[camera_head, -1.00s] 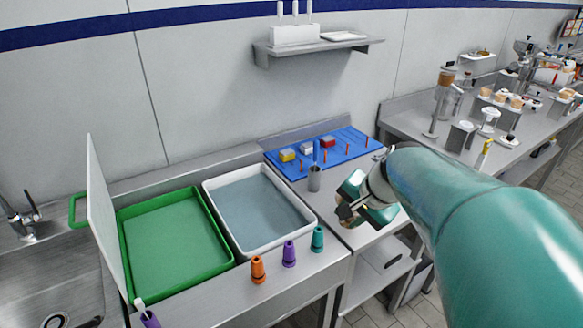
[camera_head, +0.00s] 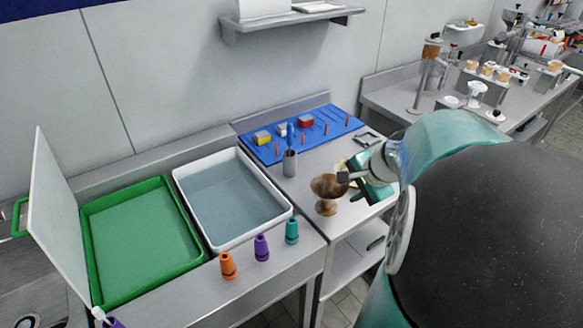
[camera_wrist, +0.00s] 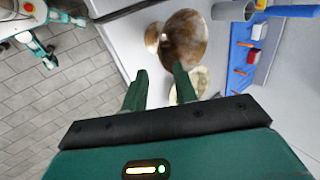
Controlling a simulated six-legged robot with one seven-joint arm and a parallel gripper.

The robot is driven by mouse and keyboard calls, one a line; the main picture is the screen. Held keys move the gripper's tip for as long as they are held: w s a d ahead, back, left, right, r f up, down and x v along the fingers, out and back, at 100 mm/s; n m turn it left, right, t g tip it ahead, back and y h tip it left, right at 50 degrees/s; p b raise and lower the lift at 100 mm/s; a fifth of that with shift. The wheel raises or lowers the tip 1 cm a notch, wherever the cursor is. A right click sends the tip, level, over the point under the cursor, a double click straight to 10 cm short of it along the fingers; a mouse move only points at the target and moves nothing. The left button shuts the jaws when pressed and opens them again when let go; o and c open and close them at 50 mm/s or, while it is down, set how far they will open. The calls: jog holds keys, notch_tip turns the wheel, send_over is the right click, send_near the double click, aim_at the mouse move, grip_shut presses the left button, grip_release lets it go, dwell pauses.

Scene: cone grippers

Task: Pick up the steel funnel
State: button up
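A brown, mottled, shiny goblet-shaped vessel (camera_head: 327,190), the likeliest match for the steel funnel, stands upright on the grey counter, wide mouth up on a flared foot. It also shows in the wrist view (camera_wrist: 186,38), beyond my fingers. My gripper (camera_head: 346,178) is just right of its rim. In the wrist view my two green fingers (camera_wrist: 159,72) are apart with nothing between them. The right fingertip overlaps the bowl's edge there; I cannot tell whether it touches.
A grey cup (camera_head: 289,164) and a blue board (camera_head: 345,122) with small blocks stand behind the vessel. A pale yellowish item (camera_wrist: 203,80) lies near my fingers.

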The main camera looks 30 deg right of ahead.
aim_at(328, 197)
jog(key=x, duration=0.8)
jog(key=shift+w+a+f, duration=0.1)
jog(key=shift+a, duration=0.1)
jog(key=shift+c, duration=0.2)
grip_shut()
